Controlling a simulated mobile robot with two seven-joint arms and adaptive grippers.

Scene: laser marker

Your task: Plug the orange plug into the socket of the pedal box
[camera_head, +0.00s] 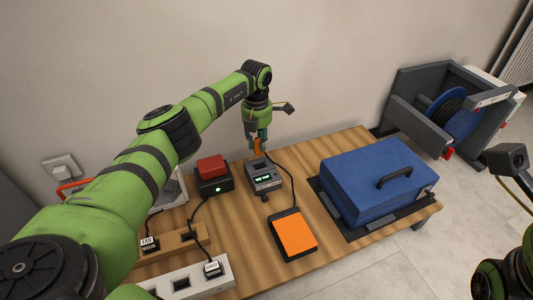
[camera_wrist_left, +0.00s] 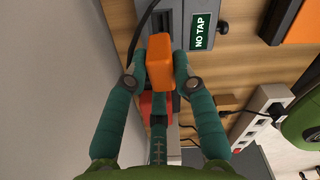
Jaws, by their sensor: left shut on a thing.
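The orange plug (camera_head: 257,146) is between the fingers of my left gripper (camera_head: 258,141), which is shut on it at the back edge of the pedal box. It also shows in the left wrist view (camera_wrist_left: 160,58), between the two teal fingers. The grey pedal box (camera_head: 263,176) stands on the table with a display reading NO TAP, which also shows in the left wrist view (camera_wrist_left: 201,30). My right gripper's fingers are not in view.
An orange pedal (camera_head: 294,235) lies in front of the box, with a black cable running past it. A red button box (camera_head: 212,175) stands close left. A blue case (camera_head: 372,180) is to the right. White and wooden socket strips (camera_head: 188,284) are at front left.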

